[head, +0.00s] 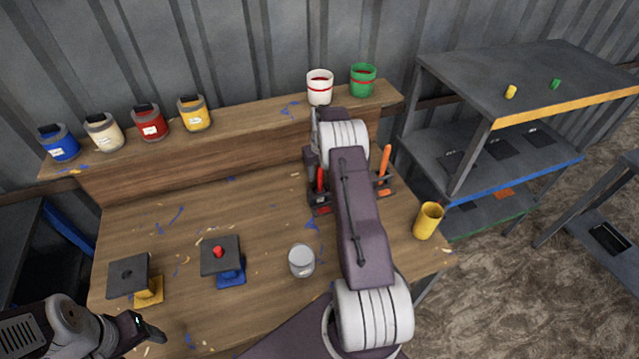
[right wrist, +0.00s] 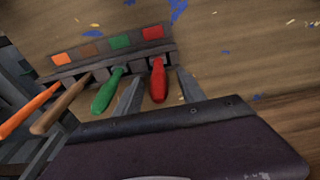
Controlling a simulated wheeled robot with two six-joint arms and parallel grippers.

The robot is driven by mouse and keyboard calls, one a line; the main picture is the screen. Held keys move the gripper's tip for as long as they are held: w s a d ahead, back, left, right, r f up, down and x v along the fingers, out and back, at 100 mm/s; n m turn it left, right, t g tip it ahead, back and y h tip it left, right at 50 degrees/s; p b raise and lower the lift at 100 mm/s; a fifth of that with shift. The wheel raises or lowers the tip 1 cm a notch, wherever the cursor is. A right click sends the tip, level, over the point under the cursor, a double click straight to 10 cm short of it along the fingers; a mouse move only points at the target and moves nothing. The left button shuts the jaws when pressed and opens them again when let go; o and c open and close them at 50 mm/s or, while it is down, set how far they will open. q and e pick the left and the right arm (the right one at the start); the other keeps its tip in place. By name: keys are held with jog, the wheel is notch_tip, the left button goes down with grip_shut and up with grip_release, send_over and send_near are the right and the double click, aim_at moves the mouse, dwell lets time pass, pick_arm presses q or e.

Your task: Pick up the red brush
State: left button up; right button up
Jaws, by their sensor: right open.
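The red brush (right wrist: 158,82) stands in a brush rack (right wrist: 110,62), handle towards the camera, in front of the red square. Its red handle also shows in the head view (head: 320,180), left of my right forearm. My right gripper (right wrist: 159,76) is open, with one finger on each side of the red handle; I cannot tell whether they touch it. In the head view my arm mostly hides this gripper. The green brush (right wrist: 108,92) is close to the left finger. My left gripper (head: 148,328) is at the lower left, away from the rack; its opening is unclear.
Brown (right wrist: 62,104) and orange (right wrist: 28,110) brushes share the rack. A yellow cup (head: 428,221) stands to its right and a grey can (head: 301,261) in front. Stamp-like blocks (head: 222,256) are on the left. Paint pots (head: 319,86) line the raised back shelf (head: 250,124).

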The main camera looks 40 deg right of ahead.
notch_tip(320, 180, down, 2)
jog(key=shift+w+d+f, duration=0.1)
jog(key=shift+w+d, duration=0.05)
jog(key=shift+d+f, duration=0.1)
grip_shut()
pick_arm(q)
jog(key=shift+d+r, duration=0.15)
jog(key=shift+r, duration=0.2)
